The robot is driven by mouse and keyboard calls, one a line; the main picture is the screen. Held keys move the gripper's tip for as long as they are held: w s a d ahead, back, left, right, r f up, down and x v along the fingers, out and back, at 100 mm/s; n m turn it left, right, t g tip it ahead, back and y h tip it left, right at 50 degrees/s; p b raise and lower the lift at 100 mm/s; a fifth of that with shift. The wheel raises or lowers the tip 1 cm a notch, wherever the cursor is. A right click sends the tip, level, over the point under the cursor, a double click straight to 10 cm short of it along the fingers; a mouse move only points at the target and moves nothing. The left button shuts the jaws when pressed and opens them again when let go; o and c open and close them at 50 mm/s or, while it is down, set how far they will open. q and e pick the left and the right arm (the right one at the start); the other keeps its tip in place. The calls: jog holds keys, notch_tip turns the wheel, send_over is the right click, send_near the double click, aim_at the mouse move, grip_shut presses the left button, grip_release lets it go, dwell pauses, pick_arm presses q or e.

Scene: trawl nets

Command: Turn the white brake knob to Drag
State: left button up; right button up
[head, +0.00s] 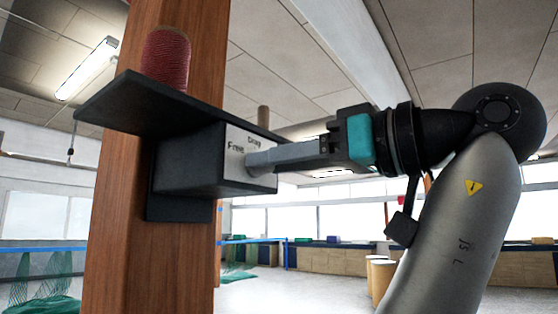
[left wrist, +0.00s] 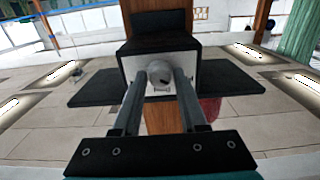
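The white brake knob (left wrist: 160,73) shows in the left wrist view on the pale front face of a dark box, with a small dark mark at its lower right. My left gripper (left wrist: 161,80) has one finger on each side of it, with little or no gap, and appears shut on it. In the head view my left gripper (head: 255,160) reaches the pale panel (head: 236,142) from the right, and its fingers hide the knob. The knob's setting cannot be read. My right gripper is not in view.
The dark box (head: 190,168) is fixed to a wooden post (head: 120,230). A dark shelf (head: 135,103) juts out above it and carries a red twine spool (head: 166,58). Low benches (head: 330,257) line the far wall. Open floor lies behind the post.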

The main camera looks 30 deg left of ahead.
pick_arm(q)
grip_shut()
jog(key=shift+m, duration=0.4)
jog(key=shift+s+r+m+b, duration=0.1)
jog(key=shift+m+b, duration=1.65)
jog(key=shift+m, duration=3.95)
jog(key=shift+o, duration=2.1)
grip_release()
